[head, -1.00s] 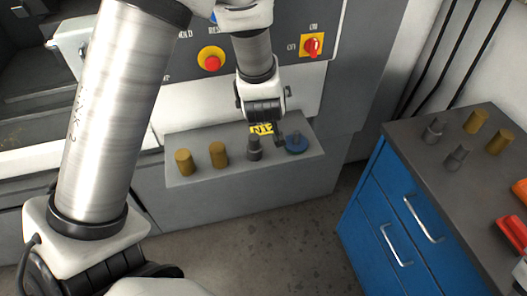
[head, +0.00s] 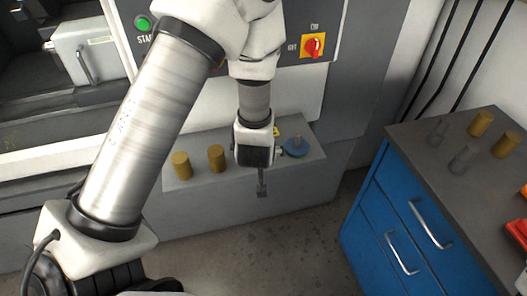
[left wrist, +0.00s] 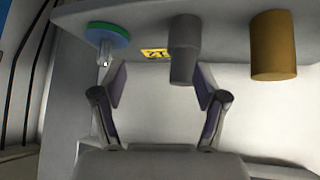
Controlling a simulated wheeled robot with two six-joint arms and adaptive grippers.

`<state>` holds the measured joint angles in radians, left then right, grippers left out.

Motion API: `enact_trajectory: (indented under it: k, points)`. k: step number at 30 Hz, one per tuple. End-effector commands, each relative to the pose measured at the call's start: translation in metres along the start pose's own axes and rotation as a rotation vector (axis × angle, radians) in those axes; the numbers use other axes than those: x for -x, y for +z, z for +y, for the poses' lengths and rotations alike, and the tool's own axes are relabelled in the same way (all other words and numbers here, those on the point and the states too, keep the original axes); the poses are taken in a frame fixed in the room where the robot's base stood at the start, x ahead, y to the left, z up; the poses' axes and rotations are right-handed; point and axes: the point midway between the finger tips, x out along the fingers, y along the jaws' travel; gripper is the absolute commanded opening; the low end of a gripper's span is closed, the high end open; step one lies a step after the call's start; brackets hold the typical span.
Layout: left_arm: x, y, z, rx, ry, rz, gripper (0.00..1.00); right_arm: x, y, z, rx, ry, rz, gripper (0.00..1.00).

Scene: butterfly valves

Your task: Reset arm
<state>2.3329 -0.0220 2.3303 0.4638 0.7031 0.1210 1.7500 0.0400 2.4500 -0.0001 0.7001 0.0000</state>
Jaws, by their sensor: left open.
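My left gripper (head: 262,188) hangs in front of the grey ledge (head: 240,190), its fingers pointing down. In the left wrist view its two fingers (left wrist: 161,82) stand apart with nothing held between them. A grey cylindrical piece (left wrist: 184,48) stands on the ledge beyond the fingers; the gripper hides it in the head view. To its right in the head view lies a blue round piece with a grey stem (head: 295,148), also in the left wrist view (left wrist: 107,35). My right gripper is in neither view.
Two brass cylinders (head: 216,158) stand on the ledge's left part. A blue cabinet (head: 385,205) at the right carries grey pieces (head: 463,159), brass cylinders (head: 481,124) and red-orange items. A machine panel with a red switch (head: 313,45) rises behind. The floor between is clear.

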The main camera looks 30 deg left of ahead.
Motion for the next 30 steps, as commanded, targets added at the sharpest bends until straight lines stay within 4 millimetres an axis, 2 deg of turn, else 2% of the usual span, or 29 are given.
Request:
enact_trajectory:
  k: [8, 11, 14, 17, 18, 21, 24, 25, 27, 30]
  points:
    - [0.0, 0.0, 0.0, 0.001, 0.0, 0.0, 0.73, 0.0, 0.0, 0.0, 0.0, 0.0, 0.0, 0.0]
    - [-0.007, 0.015, -0.005, -0.008, -0.015, -0.03, 0.73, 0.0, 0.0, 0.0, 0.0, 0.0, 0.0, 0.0]
    - [-0.023, 0.061, -0.024, -0.031, -0.06, -0.121, 0.73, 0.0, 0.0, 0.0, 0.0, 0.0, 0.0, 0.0]
    - [-0.034, 0.136, -0.054, -0.1, -0.1, -0.278, 0.73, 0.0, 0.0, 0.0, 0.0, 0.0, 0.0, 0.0]
    - [-0.034, 0.169, -0.066, -0.143, -0.103, -0.35, 0.73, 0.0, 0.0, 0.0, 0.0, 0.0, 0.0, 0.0]
    - [-0.023, 0.243, -0.092, -0.261, -0.078, -0.528, 0.73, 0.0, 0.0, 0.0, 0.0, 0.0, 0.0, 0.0]
    - [-0.003, 0.294, -0.106, -0.371, -0.009, -0.667, 0.73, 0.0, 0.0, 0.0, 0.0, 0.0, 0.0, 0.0]
    - [0.003, 0.303, -0.107, -0.406, 0.023, -0.697, 0.73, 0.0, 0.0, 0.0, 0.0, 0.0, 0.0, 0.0]
    - [0.011, 0.306, -0.099, -0.472, 0.099, -0.715, 0.73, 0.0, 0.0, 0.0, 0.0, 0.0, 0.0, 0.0]
    - [0.011, 0.307, -0.096, -0.495, 0.123, -0.718, 0.73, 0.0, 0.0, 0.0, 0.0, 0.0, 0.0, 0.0]
